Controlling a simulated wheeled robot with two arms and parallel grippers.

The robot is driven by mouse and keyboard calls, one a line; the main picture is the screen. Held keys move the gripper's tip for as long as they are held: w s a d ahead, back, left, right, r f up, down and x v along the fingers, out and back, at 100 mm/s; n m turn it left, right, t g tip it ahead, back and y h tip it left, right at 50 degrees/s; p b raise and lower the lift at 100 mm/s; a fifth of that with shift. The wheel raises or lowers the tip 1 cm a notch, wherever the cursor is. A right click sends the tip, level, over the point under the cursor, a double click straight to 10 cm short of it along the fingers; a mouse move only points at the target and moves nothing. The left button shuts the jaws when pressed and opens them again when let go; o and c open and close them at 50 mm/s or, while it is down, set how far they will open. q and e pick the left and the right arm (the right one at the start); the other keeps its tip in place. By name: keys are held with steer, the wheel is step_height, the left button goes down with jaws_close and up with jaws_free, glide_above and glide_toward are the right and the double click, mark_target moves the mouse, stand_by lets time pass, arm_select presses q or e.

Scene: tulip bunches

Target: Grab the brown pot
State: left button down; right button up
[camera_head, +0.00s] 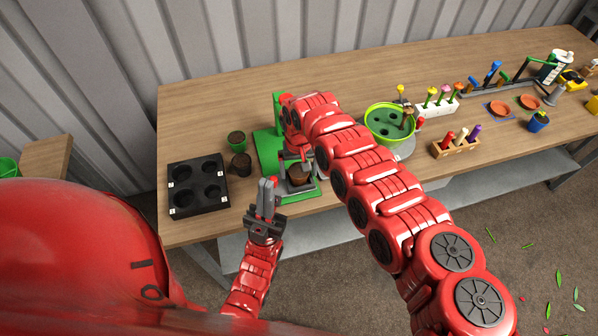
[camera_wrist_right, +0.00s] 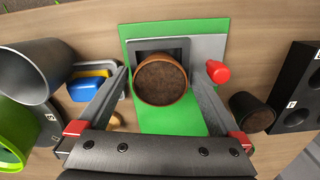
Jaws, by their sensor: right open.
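The brown pot (camera_head: 299,172), filled with dark soil, stands upright on a grey holder on the green base (camera_head: 268,152) near the table's front edge. In the right wrist view the pot (camera_wrist_right: 160,82) is seen from above. My right gripper (camera_wrist_right: 158,72) is open, with one finger on each side of the pot. Small gaps seem to show beside it, but contact is hard to judge. In the head view my right arm hides part of the base. My left gripper (camera_head: 267,190) is in front of the table edge, left of the pot, apart from it; its finger gap is unclear.
A black tray with round holes (camera_head: 197,185) lies at the left, with a dark pot (camera_head: 241,162) and a green pot (camera_head: 237,138) beside it. A red knob (camera_wrist_right: 217,72) stands close by one right finger. A green bowl (camera_head: 389,123) is to the right.

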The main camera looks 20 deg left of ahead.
steer(key=shift+f, duration=0.25)
steer(key=shift+c, duration=0.9)
steer(key=c, duration=1.2)
steer(key=shift+o, duration=0.2)
steer(key=shift+w+r, duration=0.1)
steer(key=shift+r, duration=0.1)
